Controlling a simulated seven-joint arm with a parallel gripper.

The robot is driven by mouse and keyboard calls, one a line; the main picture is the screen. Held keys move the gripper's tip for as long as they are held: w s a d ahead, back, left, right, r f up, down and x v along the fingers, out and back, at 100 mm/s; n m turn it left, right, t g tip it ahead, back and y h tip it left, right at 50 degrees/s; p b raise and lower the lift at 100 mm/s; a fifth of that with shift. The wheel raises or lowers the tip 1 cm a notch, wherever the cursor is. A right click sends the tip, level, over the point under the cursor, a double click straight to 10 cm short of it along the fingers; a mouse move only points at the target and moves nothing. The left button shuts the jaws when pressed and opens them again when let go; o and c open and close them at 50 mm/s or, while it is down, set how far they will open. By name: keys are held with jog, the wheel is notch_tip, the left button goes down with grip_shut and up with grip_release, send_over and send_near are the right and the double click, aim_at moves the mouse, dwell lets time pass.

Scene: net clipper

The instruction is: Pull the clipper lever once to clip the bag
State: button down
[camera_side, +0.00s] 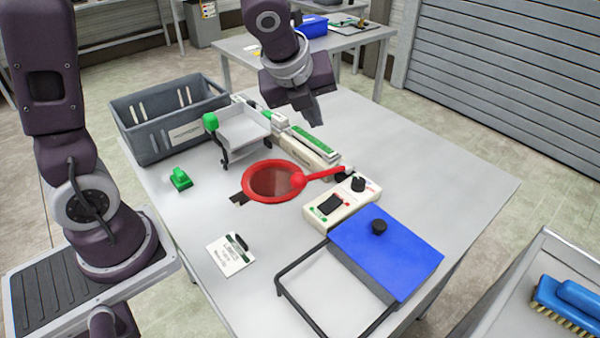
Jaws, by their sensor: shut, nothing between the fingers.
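My gripper (314,116) is shut and empty, pointing down in the air above the far middle of the table. Below it is a long cream-coloured unit (314,157) with green strips on top, which looks like part of the clipper. A red ring (249,193) with a dark reddish inside lies in front of it. A red arm (323,174) runs from the ring to the right and ends near a dark upright post; I cannot tell whether this is the clipper lever. My gripper is apart from all of these. I cannot make out the bag.
A white tray (243,128) on dark legs stands beside a grey crate (153,147). A control box (327,211), a blue panel (400,255) with a black knob, a label card (226,259) and a green piece (180,179) are on the table. The table's right side (455,180) is clear.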

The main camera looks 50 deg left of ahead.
aim_at(302, 174)
jog(key=shift+s+f, duration=0.45)
jog(key=shift+f, duration=0.95)
jog(key=shift+s+f, duration=0.4)
jog(key=shift+f, duration=1.05)
jog(key=shift+s+f, duration=0.45)
jog(key=shift+f, duration=0.95)
jog(key=shift+s+f, duration=0.1)
jog(key=shift+f, duration=0.3)
jog(key=shift+r, duration=0.15)
jog(key=shift+r, duration=0.3)
jog(key=r, duration=0.1)
jog(key=w+r, duration=0.1)
jog(key=r, duration=0.2)
jog(key=shift+w+r, duration=0.3)
jog(key=shift+r, duration=0.1)
